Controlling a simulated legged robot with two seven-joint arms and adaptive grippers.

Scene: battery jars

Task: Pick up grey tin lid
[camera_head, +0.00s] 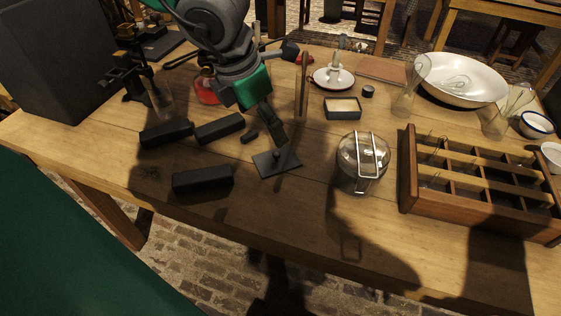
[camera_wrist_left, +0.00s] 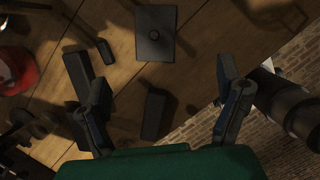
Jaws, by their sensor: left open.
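The grey tin lid (camera_head: 268,166) looks like a flat dark square plate with a small knob. It lies on the table in front of my left gripper (camera_head: 271,125). In the left wrist view the lid (camera_wrist_left: 155,33) shows at top centre, beyond the fingertips. My left gripper also shows in the left wrist view (camera_wrist_left: 155,88), with its two fingers wide apart and nothing held between them. In the head view the fingers partly overlap, just behind the lid. I cannot tell their exact height above the table. My right gripper is not in view.
Several black blocks (camera_head: 203,179) lie left of the lid, and a small dark piece (camera_head: 250,137) lies behind it. A glass jar with a wire clasp (camera_head: 362,165) stands to the right, beside a wooden compartment tray (camera_head: 408,180). The front table edge is nearby.

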